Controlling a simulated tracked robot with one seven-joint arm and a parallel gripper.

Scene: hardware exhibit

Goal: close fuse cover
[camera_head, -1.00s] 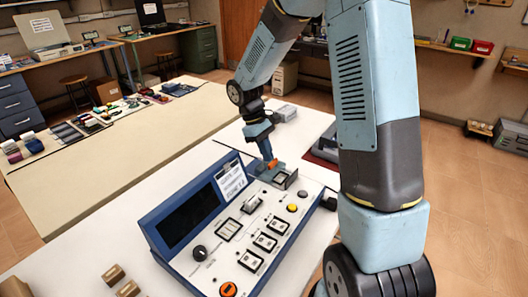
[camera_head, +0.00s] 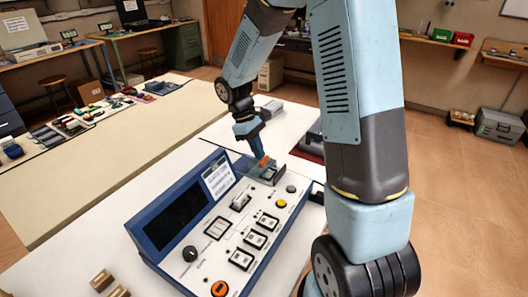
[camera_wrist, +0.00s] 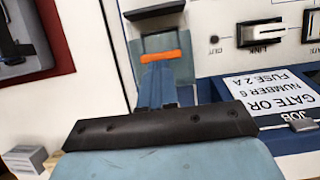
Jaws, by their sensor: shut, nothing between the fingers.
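The fuse holder is a grey-blue block (camera_head: 268,174) at the far end of the blue-edged control panel (camera_head: 212,254). In the wrist view, the block (camera_wrist: 181,70) has a pale window, and a dark flap that looks like the fuse cover (camera_wrist: 154,10) stands out at its far edge. The cover seems raised, but its exact angle is unclear. My gripper (camera_head: 262,162) points down at the block, its orange-marked tip (camera_wrist: 160,57) over or against it. The gripper is shut and empty. Contact with the cover cannot be told.
A label card (camera_head: 218,180) reading "FUSE 2 A" leans on the panel near my gripper. Switches and a yellow button (camera_head: 282,203) sit on the panel's face. A red-and-grey case (camera_wrist: 30,35) lies beside the panel. Small tan blocks (camera_head: 102,280) lie at the near left.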

